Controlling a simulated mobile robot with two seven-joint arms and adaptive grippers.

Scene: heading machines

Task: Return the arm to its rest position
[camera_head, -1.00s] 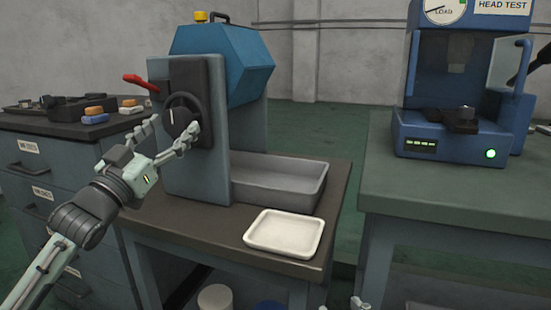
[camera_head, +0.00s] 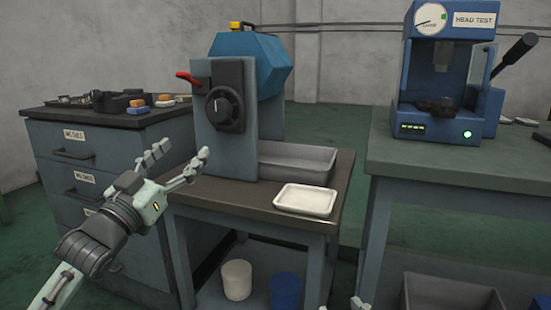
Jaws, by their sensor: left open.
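My left gripper (camera_head: 180,161) is open and empty. It hangs in front of the heading machine, lower than the machine's dial (camera_head: 225,107) and apart from it in the picture. My left arm (camera_head: 100,240) comes in from the lower left corner. The heading machine (camera_head: 248,62) has a blue housing, a grey front plate and a red lever (camera_head: 188,77) at its left. Of my right gripper, only small pale tips (camera_head: 360,303) show at the bottom edge. Their opening cannot be made out.
A white tray (camera_head: 306,201) and a grey bin (camera_head: 297,157) sit on the machine's bench. A drawer cabinet (camera_head: 75,165) stands at the left. The blue head tester (camera_head: 440,75) stands on the right bench (camera_head: 450,160). A white bucket (camera_head: 236,280) and a blue one (camera_head: 285,290) stand below.

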